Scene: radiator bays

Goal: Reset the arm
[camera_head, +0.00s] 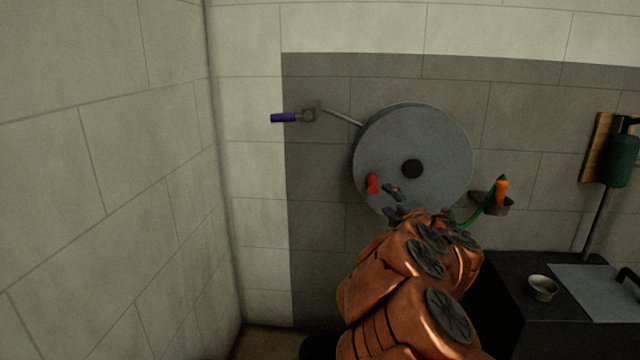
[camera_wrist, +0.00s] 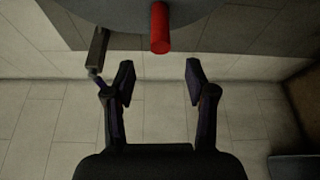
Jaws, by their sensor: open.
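My gripper (camera_wrist: 158,82) is open and empty in the wrist view, with its two dark fingers spread apart. In the head view my gripper (camera_head: 392,203) is in front of the lower part of a large grey disc (camera_head: 415,130) on the wall. A red handle (camera_head: 372,184) sticks out from the disc's lower left. The red handle also shows in the wrist view (camera_wrist: 160,28), beyond the fingertips and apart from them. My orange arm covers the area below the disc.
A purple-handled lever (camera_head: 284,118) is on the wall left of the disc. An orange nozzle (camera_head: 501,190) sits in a grey holder (camera_head: 497,207) at the right. A dark bench (camera_head: 515,300) carries a small metal cup (camera_head: 542,288). A green canister (camera_head: 620,160) hangs far right. The left wall is bare.

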